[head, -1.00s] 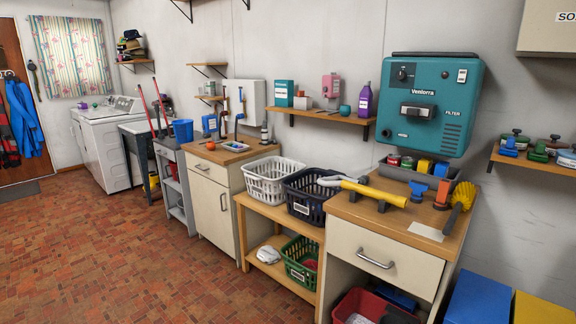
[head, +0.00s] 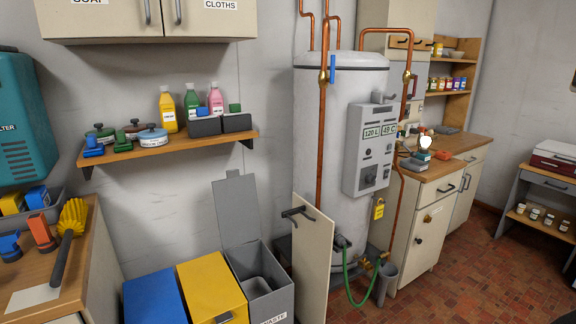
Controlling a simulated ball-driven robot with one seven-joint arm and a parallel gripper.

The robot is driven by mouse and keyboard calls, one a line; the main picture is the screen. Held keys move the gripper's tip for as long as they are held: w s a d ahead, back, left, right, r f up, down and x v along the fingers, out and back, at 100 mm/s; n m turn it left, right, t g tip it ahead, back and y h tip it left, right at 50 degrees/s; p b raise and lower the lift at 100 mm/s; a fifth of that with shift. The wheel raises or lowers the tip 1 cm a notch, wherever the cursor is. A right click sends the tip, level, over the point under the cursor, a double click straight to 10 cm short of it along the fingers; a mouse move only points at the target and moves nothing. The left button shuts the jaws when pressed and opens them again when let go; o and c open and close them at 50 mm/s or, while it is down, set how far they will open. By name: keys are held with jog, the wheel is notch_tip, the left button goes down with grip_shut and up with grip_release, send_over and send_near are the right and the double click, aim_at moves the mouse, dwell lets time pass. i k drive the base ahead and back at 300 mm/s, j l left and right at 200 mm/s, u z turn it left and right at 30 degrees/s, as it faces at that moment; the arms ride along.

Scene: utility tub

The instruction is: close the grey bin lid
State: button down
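The grey bin (head: 272,304) stands at the lower middle of the head view, at the right end of a row of bins. Its front has a label reading "WASTE", partly cut by the frame's edge. Its grey lid (head: 237,208) stands open, raised nearly upright at the back against the wall. A grey inner container shows inside the bin. My gripper is not in view.
A yellow bin (head: 211,286) and a blue bin (head: 153,297), both closed, stand left of the grey bin. A cream panel (head: 312,262) stands close on its right, before the boiler (head: 338,140). A shelf (head: 172,148) with bottles hangs above. Floor (head: 455,265) is clear at right.

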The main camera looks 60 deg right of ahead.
aim_at(235, 196)
jog(key=z, duration=1)
jog(key=k+l, duration=0.1)
jog(key=l, duration=0.25)
jog(key=l+u, duration=0.1)
jog(key=l, duration=0.2)
jog(key=l+u, duration=0.15)
jog(key=l, duration=0.45)
jog(key=k+l+u, duration=0.2)
jog(key=l, duration=0.35)
jog(key=l+u, duration=0.15)
jog(key=l, duration=0.4)
